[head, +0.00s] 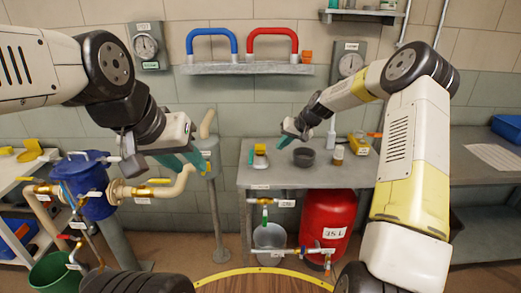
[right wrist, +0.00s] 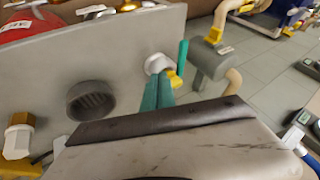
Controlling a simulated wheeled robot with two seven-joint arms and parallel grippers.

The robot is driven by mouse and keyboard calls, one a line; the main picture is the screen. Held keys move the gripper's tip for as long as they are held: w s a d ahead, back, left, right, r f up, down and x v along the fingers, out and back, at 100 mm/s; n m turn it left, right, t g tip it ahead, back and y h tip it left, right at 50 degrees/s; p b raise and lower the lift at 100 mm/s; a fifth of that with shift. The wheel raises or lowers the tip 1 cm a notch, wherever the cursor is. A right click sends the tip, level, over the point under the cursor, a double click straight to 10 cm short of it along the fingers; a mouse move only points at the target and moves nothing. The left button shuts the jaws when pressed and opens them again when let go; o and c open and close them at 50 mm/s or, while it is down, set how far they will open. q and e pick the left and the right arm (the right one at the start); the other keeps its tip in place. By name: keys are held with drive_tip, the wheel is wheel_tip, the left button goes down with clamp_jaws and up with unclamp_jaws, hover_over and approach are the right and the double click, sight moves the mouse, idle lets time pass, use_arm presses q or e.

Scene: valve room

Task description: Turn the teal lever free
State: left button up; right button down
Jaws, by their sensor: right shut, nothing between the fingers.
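A thin teal lever (head: 251,157) stands beside a small white and yellow fitting (head: 260,159) on the grey table. In the right wrist view the teal lever (right wrist: 182,55) shows just past the fingertips, next to the white fitting (right wrist: 158,63). My right gripper (head: 286,139) is shut and empty above the table, to the right of the lever; its teal fingers also show in the right wrist view (right wrist: 158,90).
A blue valve body (head: 84,188) with pipes stands at left.

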idle(0.3)
drive_tip(key=x, duration=1)
drive_tip(key=shift+a+f, duration=0.1)
drive_tip(key=shift+a, duration=1.95)
drive_tip(key=shift+a, duration=0.15)
